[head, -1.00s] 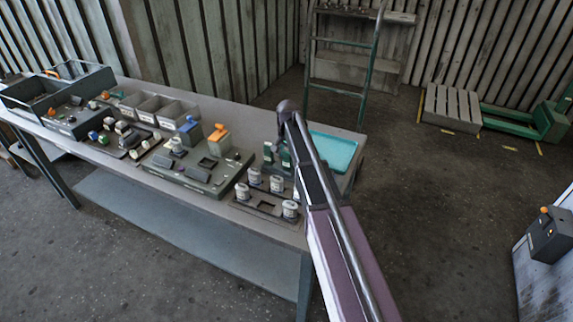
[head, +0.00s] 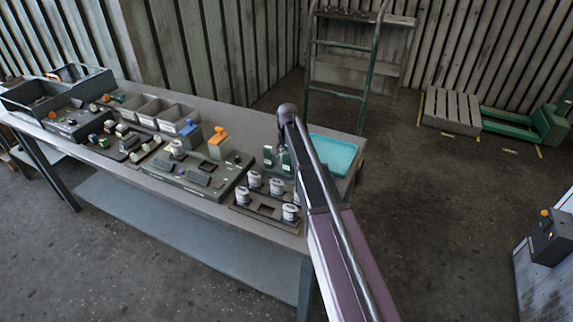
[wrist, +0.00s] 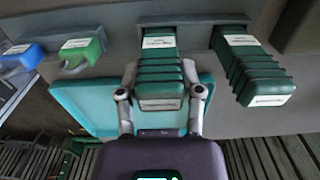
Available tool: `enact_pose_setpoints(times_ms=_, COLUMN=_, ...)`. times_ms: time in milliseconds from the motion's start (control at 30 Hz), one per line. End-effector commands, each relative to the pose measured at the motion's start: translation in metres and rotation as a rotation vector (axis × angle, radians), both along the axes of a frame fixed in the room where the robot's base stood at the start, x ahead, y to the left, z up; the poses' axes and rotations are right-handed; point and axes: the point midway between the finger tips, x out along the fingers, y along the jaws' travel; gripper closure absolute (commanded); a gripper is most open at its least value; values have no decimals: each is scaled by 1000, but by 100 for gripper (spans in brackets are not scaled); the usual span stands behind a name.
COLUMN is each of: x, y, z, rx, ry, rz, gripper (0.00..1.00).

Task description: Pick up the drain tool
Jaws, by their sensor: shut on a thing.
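A dark green ribbed handle with white labels (wrist: 160,75) stands between the fingers of my gripper (wrist: 160,97) in the wrist view. My gripper is shut on this handle, one finger on each side. I take it for the drain tool, but its label is too small to read. A similar dark green ribbed handle (wrist: 252,70) is beside it to the right, apart from my fingers. In the head view a dark green handle (head: 268,156) shows near the table's right end. My arm partly hides that area and the fingertips there.
A teal tray (head: 335,153) lies at the table's right end, close to the handles. White-topped canisters (head: 276,187) stand in a dark rack in front. A green-grey fixture (head: 205,178) is to the left. Blue (wrist: 22,57) and green (wrist: 82,50) labelled pieces show at the wrist view's left.

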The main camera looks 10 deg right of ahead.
Motion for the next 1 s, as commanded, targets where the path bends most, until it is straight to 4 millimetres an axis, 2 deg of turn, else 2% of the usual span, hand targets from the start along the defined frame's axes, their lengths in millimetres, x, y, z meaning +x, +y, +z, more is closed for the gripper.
enact_pose_setpoints(times_ms=267, x=0, y=0, z=2, rx=1, ry=-1, rz=0, gripper=84)
enact_pose_setpoints(times_ms=467, x=0, y=0, z=11, rx=0, ry=0, rz=0, gripper=84)
enact_pose_setpoints(times_ms=1000, x=0, y=0, z=63, rx=0, ry=0, rz=0, gripper=84)
